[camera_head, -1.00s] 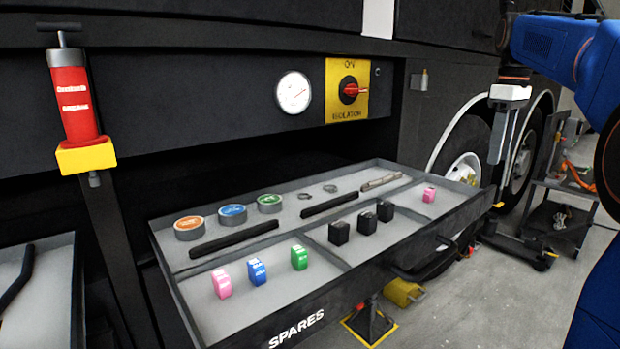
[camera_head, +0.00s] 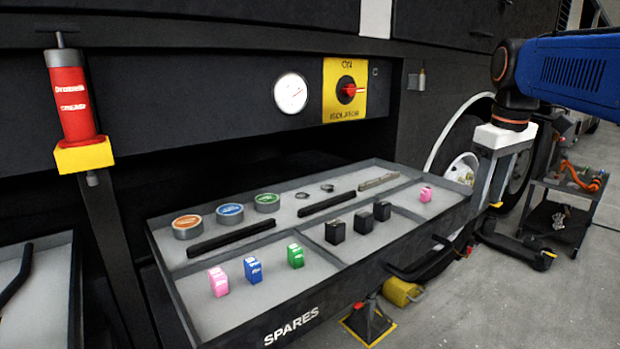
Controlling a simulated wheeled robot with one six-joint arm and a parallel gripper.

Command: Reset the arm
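My gripper (camera_head: 490,203) hangs from the blue arm at the right, pointing down, with a white body and grey fingers. The two fingers appear apart, with nothing between them. It is just beyond the right end of the open SPARES drawer (camera_head: 400,259), in front of the wheel.
The drawer also holds a pink block (camera_head: 218,281), blue block (camera_head: 253,270), green block (camera_head: 295,255), several black blocks, tapes and bars. A red isolator switch (camera_head: 347,90) is above. A cart (camera_head: 571,185) stands behind at right; floor is clear at lower right.

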